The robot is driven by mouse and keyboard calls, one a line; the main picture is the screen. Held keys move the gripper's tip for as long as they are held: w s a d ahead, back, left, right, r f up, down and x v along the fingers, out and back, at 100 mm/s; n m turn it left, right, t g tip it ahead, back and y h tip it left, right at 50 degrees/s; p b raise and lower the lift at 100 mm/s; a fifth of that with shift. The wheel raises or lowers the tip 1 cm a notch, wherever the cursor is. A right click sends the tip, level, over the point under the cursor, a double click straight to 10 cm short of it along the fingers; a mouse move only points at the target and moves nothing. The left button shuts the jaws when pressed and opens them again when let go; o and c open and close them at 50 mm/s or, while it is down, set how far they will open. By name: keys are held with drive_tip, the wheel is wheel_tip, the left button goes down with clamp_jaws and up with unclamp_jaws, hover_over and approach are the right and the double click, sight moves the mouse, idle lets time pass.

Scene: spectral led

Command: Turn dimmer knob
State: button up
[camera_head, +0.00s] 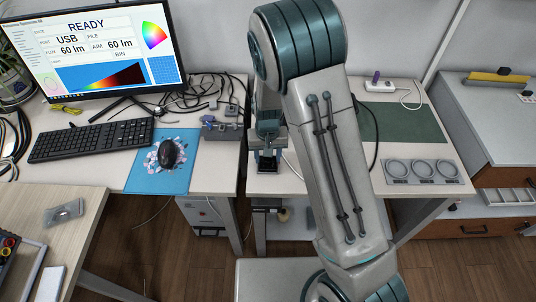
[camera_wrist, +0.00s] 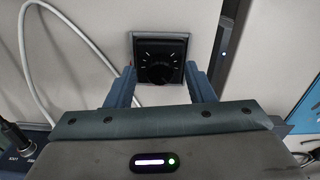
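The black round dimmer knob (camera_wrist: 158,73) sits on a square black plate with a grey frame and white tick marks, in the upper middle of the wrist view. My gripper (camera_wrist: 160,68) is open, with one blue-grey finger on each side of the knob. The fingertips are near the lower corners of the frame. A gap shows between each finger and the knob, and I cannot tell how far the tips are from the plate. In the head view my arm reaches down over the bench, and the knob cannot be made out there.
A white cable (camera_wrist: 43,75) loops left of the dimmer. A dark upright strip (camera_wrist: 228,45) stands to its right. In the head view, the monitor (camera_head: 95,50), keyboard (camera_head: 92,140) and blue mouse pad (camera_head: 150,183) lie left of my arm; a plate with three rings (camera_head: 423,171) lies right.

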sight(268, 158)
wheel_tip(268, 158, up, 14)
idle(0.6)
idle(1.9)
